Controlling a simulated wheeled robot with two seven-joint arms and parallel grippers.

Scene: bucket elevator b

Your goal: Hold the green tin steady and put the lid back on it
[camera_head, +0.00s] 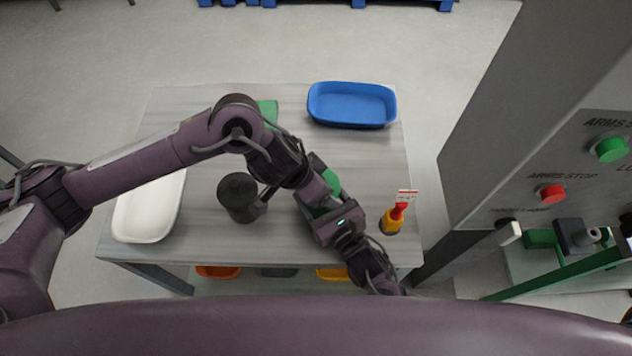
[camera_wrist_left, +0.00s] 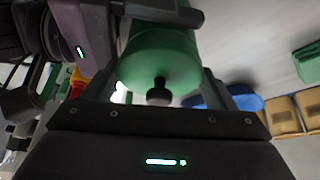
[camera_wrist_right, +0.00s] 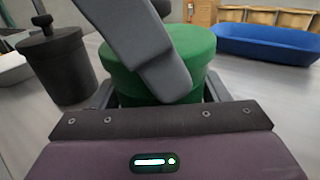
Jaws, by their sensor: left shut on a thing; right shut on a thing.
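The green tin (camera_wrist_right: 150,85) stands upright in the right wrist view, between the fingers of my right gripper (camera_wrist_right: 157,95), which is shut on its body. The green lid (camera_wrist_left: 160,58), with its black knob (camera_wrist_left: 158,93), is at the tin's top. My left gripper (camera_wrist_left: 160,88) comes from above and is shut on the lid's sides; one grey finger crosses the tin's front in the right wrist view. I see no clear gap between lid and tin, but cannot tell whether it is fully seated. In the head view both grippers largely cover the tin (camera_head: 331,182).
A dark lidded tin (camera_head: 238,196) stands left of the grippers. A white tray (camera_head: 148,210) is at the table's left, a blue tray (camera_head: 352,104) at the back right. A yellow-and-red item (camera_head: 392,221) stands close on the right. A green object (camera_head: 268,110) is partly behind my left arm.

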